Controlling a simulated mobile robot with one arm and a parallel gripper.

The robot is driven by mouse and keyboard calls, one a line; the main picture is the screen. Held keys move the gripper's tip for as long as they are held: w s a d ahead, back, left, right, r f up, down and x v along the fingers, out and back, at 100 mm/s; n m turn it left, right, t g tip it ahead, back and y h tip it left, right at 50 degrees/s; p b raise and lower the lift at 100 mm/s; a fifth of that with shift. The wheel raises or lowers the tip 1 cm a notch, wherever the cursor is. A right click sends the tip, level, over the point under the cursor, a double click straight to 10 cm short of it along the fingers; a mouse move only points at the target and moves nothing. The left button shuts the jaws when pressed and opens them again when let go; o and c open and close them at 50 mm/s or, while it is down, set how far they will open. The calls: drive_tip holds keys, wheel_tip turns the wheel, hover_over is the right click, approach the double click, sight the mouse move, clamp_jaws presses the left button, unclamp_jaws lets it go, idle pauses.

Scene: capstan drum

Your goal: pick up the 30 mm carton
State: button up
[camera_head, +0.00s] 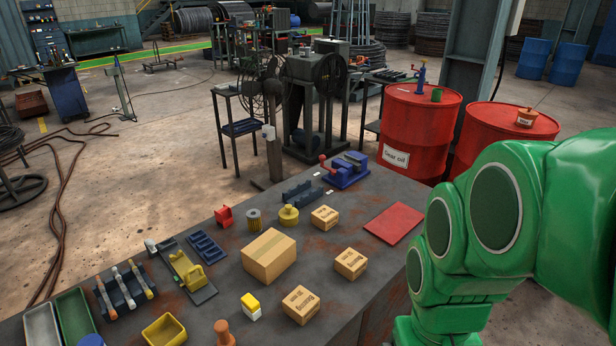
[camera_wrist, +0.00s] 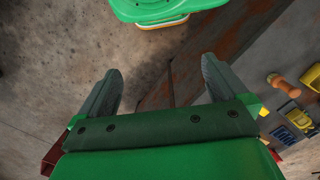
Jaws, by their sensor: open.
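Several cardboard cartons stand on the dark workbench in the head view. The largest carton (camera_head: 269,257) is near the middle. Smaller cartons are behind it to the right (camera_head: 325,217), beside it to the right (camera_head: 351,263) and in front (camera_head: 301,305). Their print is too small to read, so I cannot tell which is the 30 mm one. My gripper (camera_wrist: 163,78) is open and empty in the wrist view, over the floor and the rusty bench edge. No carton is between its fingers. The head view shows my green arm at the right, not the fingers.
The workbench (camera_head: 225,265) also holds a red plate (camera_head: 395,223), a blue vise (camera_head: 346,169), a yellow bin (camera_head: 165,331), a wooden handle (camera_head: 224,332) and a yellow-and-white block (camera_head: 250,306). Red drums (camera_head: 420,125) stand behind it. Bare bench lies between the cartons.

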idle(0.5)
drive_tip(key=w+a+f+n+t+h, duration=0.2)
drive_tip(key=w+a+f+n+h, duration=0.15)
drive_tip(key=w+n, duration=0.4)
drive_tip(key=w+a+f+n+t+h, duration=0.15)
drive_tip(key=w+f+n+h, duration=0.3)
drive_tip(key=w, duration=0.65)
drive_tip(key=w+a+f+n+t, duration=0.3)
drive_tip(key=a+n+t, duration=0.1)
drive_tip(key=a+n, duration=0.45)
drive_tip(key=w+a+f+n+t, duration=0.3)
drive_tip(key=a+n+t, duration=0.2)
drive_tip(key=a+n, duration=0.35)
drive_tip(key=m, duration=0.1)
approach(300, 301)
drive_tip(key=shift+w+d+f+h, duration=0.2)
drive_tip(key=shift+w+d+f, duration=0.15)
drive_tip(key=shift+w, duration=0.25)
drive_tip(key=shift+w+d+f+h, duration=0.25)
drive_tip(key=shift+w+d, duration=0.1)
drive_tip(key=shift+w, duration=0.25)
drive_tip(key=shift+x, duration=2.45)
drive_tip(key=shift+f, duration=0.1)
drive_tip(key=c, duration=1)
